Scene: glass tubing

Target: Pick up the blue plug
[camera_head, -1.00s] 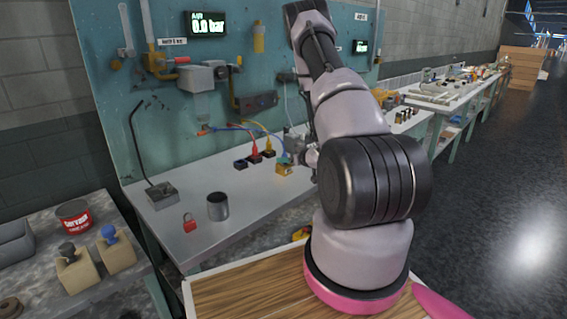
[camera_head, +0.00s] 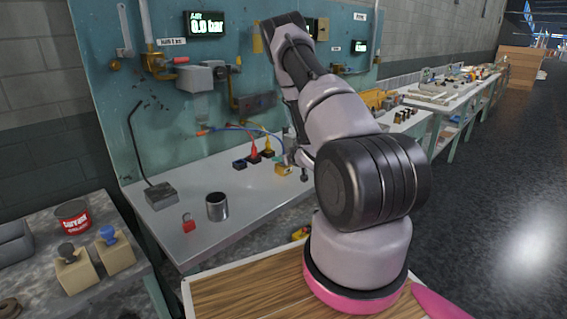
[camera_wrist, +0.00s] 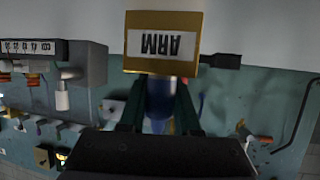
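The blue plug (camera_wrist: 159,98) shows in the wrist view between the two dark green fingers of my gripper (camera_wrist: 164,92), just below a yellow block labelled ARM (camera_wrist: 190,61). The fingers lie close along both sides of the plug. I cannot tell whether they press on it. In the head view, my gripper (camera_head: 292,158) is at the small yellow block (camera_head: 284,170) on the grey bench, and the plug cannot be made out clearly there. A blue cable (camera_head: 232,128) arches over the bench toward this block.
A yellow plug (camera_head: 254,150) and a red plug (camera_head: 268,144) stand in dark blocks left of my gripper. An empty dark block (camera_head: 240,164) is beside them. A metal cup (camera_head: 217,207), a red padlock (camera_head: 188,225) and a lamp base (camera_head: 161,195) stand on the bench's left part.

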